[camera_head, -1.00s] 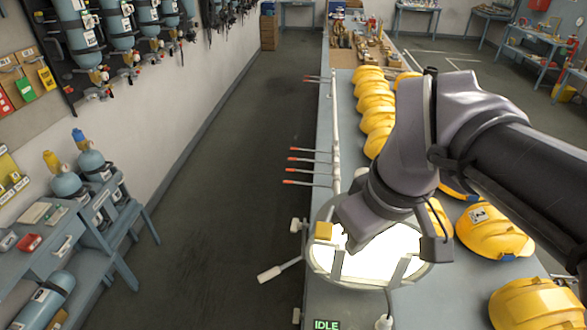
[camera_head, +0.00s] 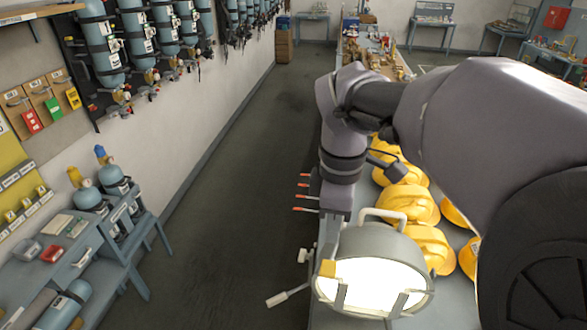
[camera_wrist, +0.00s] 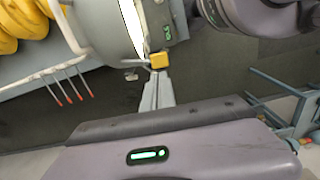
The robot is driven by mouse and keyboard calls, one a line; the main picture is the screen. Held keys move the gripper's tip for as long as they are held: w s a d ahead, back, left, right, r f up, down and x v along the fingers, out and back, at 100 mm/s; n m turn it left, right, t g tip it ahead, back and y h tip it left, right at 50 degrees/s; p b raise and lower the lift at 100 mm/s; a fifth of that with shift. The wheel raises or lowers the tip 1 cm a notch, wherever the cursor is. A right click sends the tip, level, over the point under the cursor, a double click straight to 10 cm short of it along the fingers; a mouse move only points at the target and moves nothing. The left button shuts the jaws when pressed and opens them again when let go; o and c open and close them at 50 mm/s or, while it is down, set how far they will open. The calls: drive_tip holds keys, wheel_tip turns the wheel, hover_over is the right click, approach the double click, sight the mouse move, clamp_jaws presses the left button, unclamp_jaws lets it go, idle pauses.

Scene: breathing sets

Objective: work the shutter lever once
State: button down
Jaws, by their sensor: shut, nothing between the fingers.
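The round grey lamp (camera_head: 375,272) stands at the bench's near end, its white face lit. A lever with a pale paddle grip (camera_head: 283,296) sticks out from its left side. A small yellow block (camera_head: 327,268) sits on the rim; it also shows in the wrist view (camera_wrist: 158,61). My gripper (camera_wrist: 157,82) is shut and empty, its fingertips close to the yellow block in that picture; I cannot tell whether they touch. A small pale piece (camera_wrist: 131,76), perhaps the lever grip, shows just left of them.
Several yellow helmets (camera_head: 408,203) line the bench right of my arm. Several red-tipped rods (camera_head: 305,197) stick out from the bench's left edge. The dark aisle floor (camera_head: 235,200) is clear.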

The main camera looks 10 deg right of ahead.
sight(328, 268)
wheel_tip(328, 268, down, 9)
drive_tip(key=shift+f+b, duration=0.15)
drive_tip(key=shift+b, duration=0.4)
